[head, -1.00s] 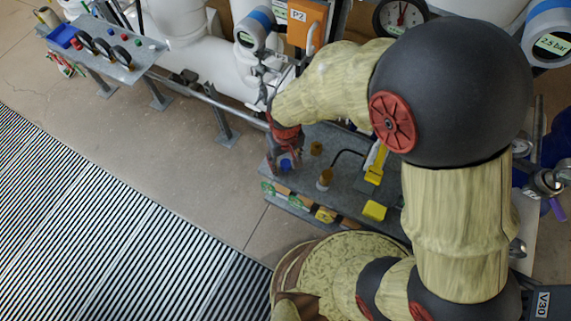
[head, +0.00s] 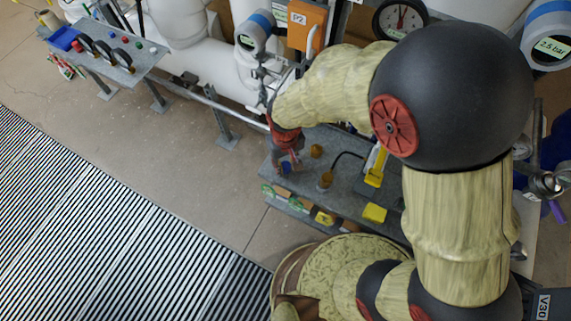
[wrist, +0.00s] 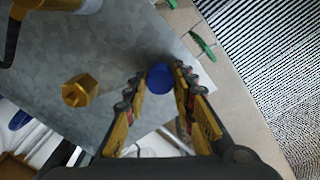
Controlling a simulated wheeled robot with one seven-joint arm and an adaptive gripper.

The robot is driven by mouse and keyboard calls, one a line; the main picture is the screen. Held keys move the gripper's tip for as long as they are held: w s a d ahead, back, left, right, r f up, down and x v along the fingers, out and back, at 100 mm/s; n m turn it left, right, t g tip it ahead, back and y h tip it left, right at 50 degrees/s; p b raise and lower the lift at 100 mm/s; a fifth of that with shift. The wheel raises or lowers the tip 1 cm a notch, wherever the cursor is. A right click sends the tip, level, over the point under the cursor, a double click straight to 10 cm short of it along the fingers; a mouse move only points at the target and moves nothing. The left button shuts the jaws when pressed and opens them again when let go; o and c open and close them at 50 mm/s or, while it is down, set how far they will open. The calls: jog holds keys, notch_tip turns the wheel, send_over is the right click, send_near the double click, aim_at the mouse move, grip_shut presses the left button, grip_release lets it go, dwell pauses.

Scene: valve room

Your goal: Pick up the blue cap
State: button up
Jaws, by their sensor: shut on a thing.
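The blue cap (wrist: 160,78) is a small round disc seen from above in the wrist view. It sits between the fingertips of my gripper (wrist: 161,82), which is shut on it. In the head view the blue cap (head: 286,168) shows as a small blue patch under my red and grey gripper (head: 288,157), near the left end of the grey metal bench (head: 345,200). The fingers partly hide it there. I cannot tell whether the cap touches the bench or is just above it.
A brass hex fitting (wrist: 79,90) stands beside the gripper; another brass piece (head: 326,178) joins a black hose. A yellow handle (head: 376,166) and yellow block (head: 374,212) are farther right. White pipes (head: 195,60) run behind. Open floor (head: 190,150) lies left.

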aim_at(285, 165)
jog(key=shift+r, duration=0.5)
notch_tip(285, 165, up, 3)
jog(key=shift+f+p, duration=0.2)
jog(key=shift+p, duration=0.45)
jog(key=s+d+r+p, duration=0.2)
jog(key=s+r+p, duration=0.1)
jog(key=s+r, duration=0.6)
jog(key=shift+s+d+r, duration=0.15)
jog(key=shift+s+r, duration=0.05)
jog(key=shift+s, duration=2.2)
jog(key=shift+o, duration=1.2)
jog(key=c, duration=0.4)
